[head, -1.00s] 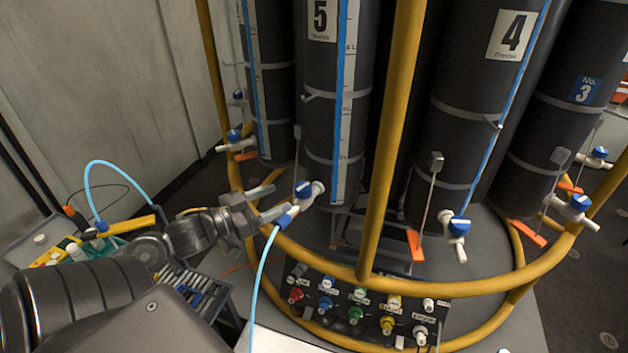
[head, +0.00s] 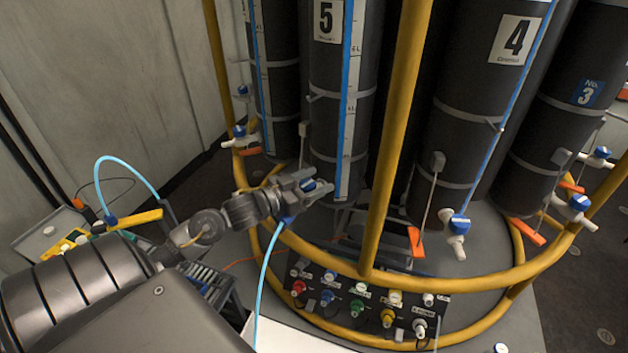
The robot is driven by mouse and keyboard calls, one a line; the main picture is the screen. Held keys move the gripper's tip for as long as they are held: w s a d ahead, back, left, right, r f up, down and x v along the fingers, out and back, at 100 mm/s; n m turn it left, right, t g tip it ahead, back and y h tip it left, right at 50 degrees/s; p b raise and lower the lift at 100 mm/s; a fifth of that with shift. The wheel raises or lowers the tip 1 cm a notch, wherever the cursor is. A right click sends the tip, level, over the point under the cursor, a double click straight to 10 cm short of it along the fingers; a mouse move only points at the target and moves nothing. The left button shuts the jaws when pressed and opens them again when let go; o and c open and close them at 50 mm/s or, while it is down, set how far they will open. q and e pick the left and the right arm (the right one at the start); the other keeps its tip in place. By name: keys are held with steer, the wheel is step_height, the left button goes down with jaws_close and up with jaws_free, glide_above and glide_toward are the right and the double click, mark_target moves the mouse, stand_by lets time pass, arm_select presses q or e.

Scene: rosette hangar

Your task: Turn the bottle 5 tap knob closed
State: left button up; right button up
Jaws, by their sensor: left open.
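Bottle 5 (head: 322,90) is a dark grey cylinder with a "5" label, left of centre in the head view. Its tap stands low at the front, and the tap's blue knob (head: 309,186) shows in part between the fingers of my left gripper (head: 312,187). The gripper is open, its fingers on either side of the knob; I cannot tell whether they touch it. The fingers hide most of the tap body. A light blue hose (head: 264,275) hangs down from the tap. My right gripper is not in view.
A yellow tube frame (head: 392,140) rings the bottles, with an upright just right of bottle 5. Bottle 4 (head: 475,120) stands to the right with its own blue tap knob (head: 459,224). A panel of coloured connectors (head: 350,318) sits below. A grey tool tray (head: 205,285) stands lower left.

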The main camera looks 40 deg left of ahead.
arm_select(q)
steer(key=c, duration=1)
